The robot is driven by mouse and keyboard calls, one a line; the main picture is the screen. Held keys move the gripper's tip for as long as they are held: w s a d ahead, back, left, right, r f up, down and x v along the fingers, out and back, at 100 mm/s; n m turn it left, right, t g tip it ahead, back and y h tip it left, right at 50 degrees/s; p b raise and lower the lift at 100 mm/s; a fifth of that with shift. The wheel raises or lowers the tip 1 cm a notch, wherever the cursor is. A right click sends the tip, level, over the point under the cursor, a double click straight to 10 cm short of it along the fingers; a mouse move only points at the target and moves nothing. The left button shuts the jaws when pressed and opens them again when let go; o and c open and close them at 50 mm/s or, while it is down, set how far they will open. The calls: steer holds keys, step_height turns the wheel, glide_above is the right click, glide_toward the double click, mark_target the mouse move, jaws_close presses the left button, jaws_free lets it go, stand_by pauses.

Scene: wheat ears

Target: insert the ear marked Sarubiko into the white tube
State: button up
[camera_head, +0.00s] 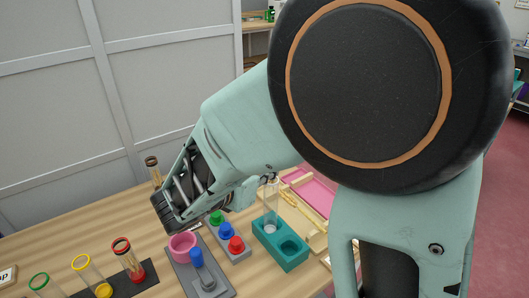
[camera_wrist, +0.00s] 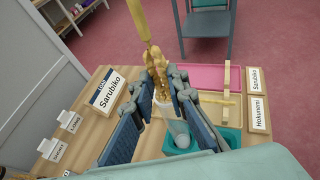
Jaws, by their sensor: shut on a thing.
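My gripper (camera_wrist: 164,84) is shut on a wheat ear (camera_wrist: 156,66), tan and knobbly, with a yellowish stem running up and away in the wrist view. In the head view my gripper (camera_head: 178,200) is above the left-middle of the table, and a brown-topped tan piece (camera_head: 153,168) sticks up behind it. I cannot read a mark on the held ear itself. A clear, whitish-bottomed tube (camera_head: 271,208) stands upright in a teal block (camera_head: 283,249), right of my gripper and apart from it. The tube also shows in the wrist view (camera_wrist: 179,132), partly beside my right finger.
Green-, yellow- and red-rimmed tubes (camera_head: 127,258) stand at the left front. A Sarubiko card (camera_wrist: 107,90) lies left; a pink tray (camera_wrist: 203,76) and wooden rack (camera_wrist: 228,100) lie right.

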steer(key=shift+f+b, duration=1)
steer(key=shift+f, duration=0.3)
steer(key=o, duration=0.8)
steer(key=v, duration=1.2)
